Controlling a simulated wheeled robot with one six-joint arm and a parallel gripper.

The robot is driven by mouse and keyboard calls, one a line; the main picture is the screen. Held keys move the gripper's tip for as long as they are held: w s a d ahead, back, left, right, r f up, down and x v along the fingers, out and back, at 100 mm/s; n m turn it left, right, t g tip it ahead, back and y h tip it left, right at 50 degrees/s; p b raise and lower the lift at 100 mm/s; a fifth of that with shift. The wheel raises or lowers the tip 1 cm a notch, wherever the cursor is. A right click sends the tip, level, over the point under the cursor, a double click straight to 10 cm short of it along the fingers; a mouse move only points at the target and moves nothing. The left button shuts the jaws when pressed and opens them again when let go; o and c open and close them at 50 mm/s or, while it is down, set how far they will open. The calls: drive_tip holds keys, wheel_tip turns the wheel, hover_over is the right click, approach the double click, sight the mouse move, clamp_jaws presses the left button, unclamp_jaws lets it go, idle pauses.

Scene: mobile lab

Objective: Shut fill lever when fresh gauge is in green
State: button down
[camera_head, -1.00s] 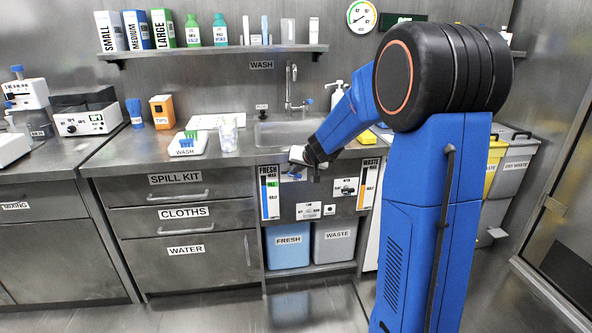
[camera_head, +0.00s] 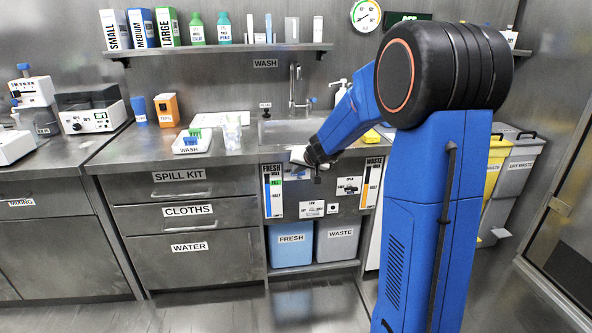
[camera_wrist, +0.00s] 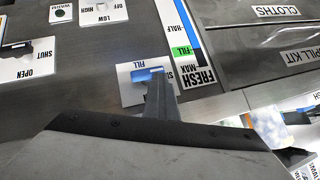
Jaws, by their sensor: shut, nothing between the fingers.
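The fresh gauge (camera_head: 273,192) is a tall white strip left of the panel under the sink. In the wrist view the gauge (camera_wrist: 181,30) is upside down, with a blue column beside a green band near MAX. The fill lever (camera_wrist: 146,75) is a blue handle on a white plate marked FILL. My gripper (camera_wrist: 160,82) is shut and empty, its fingertips at the lever's edge; contact cannot be told.
A plate marked OPEN and SHUT (camera_wrist: 28,62) with a dark lever is beside the fill plate. The waste gauge (camera_head: 370,190) is at the panel's right. Fresh (camera_head: 291,240) and waste (camera_head: 340,233) bins stand below. The sink counter (camera_head: 235,157) overhangs the panel.

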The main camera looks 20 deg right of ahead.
drive_tip(key=shift+s+d+f, duration=0.2)
drive_tip(key=shift+f, duration=0.2)
drive_tip(key=w+a+r+v, duration=0.1)
drive_tip(key=v, duration=1.6)
drive_tip(key=w+f+n+g+h, duration=0.1)
drive_tip(key=w+f+h, duration=0.1)
drive_tip(key=w+f, duration=0.8)
drive_tip(key=shift+w+a+f, duration=0.35)
drive_tip(key=shift+w+a, duration=0.15)
drive_tip(key=shift+w, duration=0.95)
drive_tip(key=shift+s+a+f, duration=0.1)
drive_tip(key=shift+a+f, duration=0.05)
drive_tip(key=shift+f, duration=0.4)
